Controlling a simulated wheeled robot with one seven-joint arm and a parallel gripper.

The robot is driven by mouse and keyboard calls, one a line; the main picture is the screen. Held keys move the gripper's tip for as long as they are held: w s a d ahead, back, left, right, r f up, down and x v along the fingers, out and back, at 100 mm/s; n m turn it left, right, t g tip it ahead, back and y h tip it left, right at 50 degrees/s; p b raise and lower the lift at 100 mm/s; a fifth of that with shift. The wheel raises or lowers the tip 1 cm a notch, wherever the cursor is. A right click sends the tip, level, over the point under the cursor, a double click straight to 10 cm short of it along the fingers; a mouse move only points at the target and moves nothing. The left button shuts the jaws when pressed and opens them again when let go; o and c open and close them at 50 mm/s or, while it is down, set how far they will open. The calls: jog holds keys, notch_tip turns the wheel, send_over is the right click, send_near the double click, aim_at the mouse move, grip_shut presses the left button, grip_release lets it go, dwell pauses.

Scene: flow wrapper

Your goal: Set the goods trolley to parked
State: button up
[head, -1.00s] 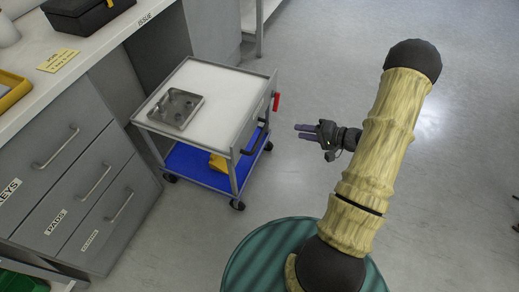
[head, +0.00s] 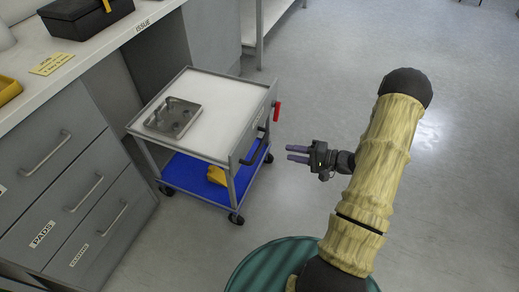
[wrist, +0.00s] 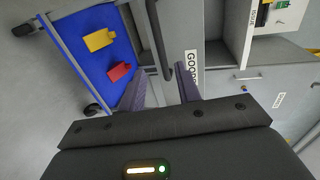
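The goods trolley (head: 222,108) stands beside the counter, with a white top, grey frame, blue lower shelf and black castors. A red lever-like part (head: 277,111) sticks up at its right end, near a dark bar handle (head: 254,149). My gripper (head: 288,153) is open and empty, to the right of that end, fingers pointing at it, apart from it. In the wrist view, my gripper's fingers (wrist: 162,85) are spread below the handle (wrist: 158,40) and a partly hidden "GOO…" label (wrist: 191,68). I cannot tell the lever's setting.
A grey metal plate (head: 173,117) lies on the trolley top. Yellow (wrist: 98,40) and red (wrist: 119,72) pieces lie on the lower shelf. Grey drawers (head: 75,180) stand at left, with a black case (head: 85,18) on the counter.

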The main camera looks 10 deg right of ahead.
aim_at(260, 146)
jog(key=b+x, duration=0.4)
jog(key=x, duration=0.8)
jog(key=shift+w+a+f+b, duration=0.1)
jog(key=shift+w+a+b, duration=0.1)
jog(key=shift+a+b, duration=0.15)
grip_shut()
